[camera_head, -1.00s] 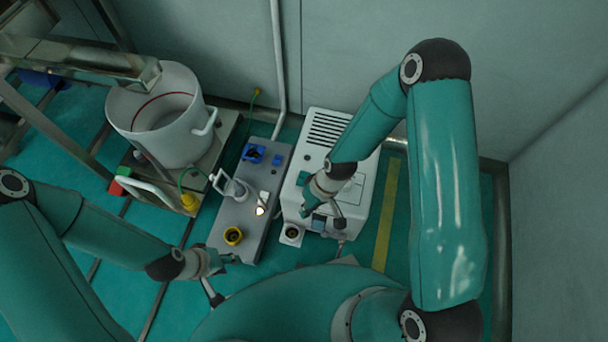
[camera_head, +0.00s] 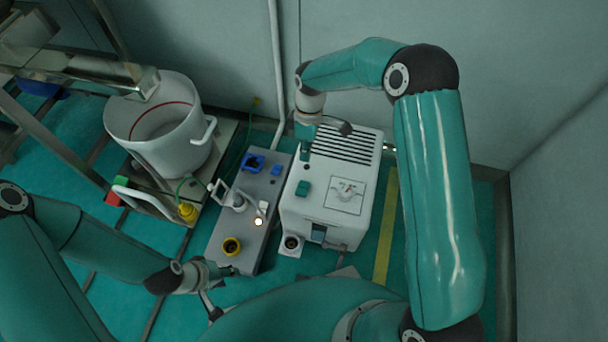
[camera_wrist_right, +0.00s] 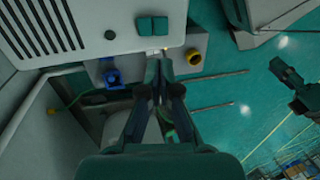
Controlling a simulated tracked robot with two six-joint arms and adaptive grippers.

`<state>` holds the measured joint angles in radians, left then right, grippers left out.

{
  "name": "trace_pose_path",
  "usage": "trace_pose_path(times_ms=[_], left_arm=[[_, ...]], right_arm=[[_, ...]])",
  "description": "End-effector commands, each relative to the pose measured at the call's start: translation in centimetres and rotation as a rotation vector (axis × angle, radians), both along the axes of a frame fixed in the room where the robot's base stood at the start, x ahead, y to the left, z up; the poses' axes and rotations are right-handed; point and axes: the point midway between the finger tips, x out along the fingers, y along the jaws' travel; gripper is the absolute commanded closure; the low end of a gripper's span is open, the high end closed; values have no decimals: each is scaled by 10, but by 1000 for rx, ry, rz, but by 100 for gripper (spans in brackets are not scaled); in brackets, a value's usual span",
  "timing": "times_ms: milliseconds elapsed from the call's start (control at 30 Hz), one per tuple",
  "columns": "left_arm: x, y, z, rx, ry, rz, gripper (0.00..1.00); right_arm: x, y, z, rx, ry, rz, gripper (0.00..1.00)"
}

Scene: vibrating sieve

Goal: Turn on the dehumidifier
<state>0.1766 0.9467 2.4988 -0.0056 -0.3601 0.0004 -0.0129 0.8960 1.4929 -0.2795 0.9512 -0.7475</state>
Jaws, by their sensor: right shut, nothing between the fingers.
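The dehumidifier appears to be the white box (camera_head: 322,215) with a slotted vent on top. A dial panel (camera_head: 346,195) and a green switch (camera_head: 303,188) show on it. In the right wrist view the switch (camera_wrist_right: 152,26) shows as two green halves; whether it is pressed I cannot tell. My right gripper (camera_head: 304,150) is shut and empty over the left side of the vented end, apart from the switch in the picture. Its fingers (camera_wrist_right: 159,68) point towards the box edge in the wrist view. My left gripper (camera_head: 222,270) is low, near the grey panel's front end; its finger opening is unclear.
A grey panel (camera_head: 225,222) with a blue socket (camera_head: 252,162), a yellow-ringed socket (camera_head: 232,247) and a lit lamp stands left of the box. A white pot (camera_head: 160,122) and metal frame are further left. A wall and a vertical pipe (camera_head: 276,70) stand behind.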

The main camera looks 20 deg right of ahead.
Motion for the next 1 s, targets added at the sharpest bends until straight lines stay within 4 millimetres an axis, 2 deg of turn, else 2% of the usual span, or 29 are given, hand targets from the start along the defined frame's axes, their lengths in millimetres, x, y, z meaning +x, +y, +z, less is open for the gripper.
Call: trace_pose_path(times_ms=[267,500,700,833,1000], left_arm=[[0,0,-12,0,0,0,60],[0,0,-26,0,0,0,60],[0,0,-37,0,0,0,60],[0,0,-41,0,0,0,60],[0,0,-42,0,0,0,60]], right_arm=[[-7,4,-36,0,5,-1,100],[-15,10,-86,0,4,-1,100],[-21,14,-118,0,2,0,100],[-23,16,-130,0,2,0,100],[-24,17,-136,1,0,0,100]])
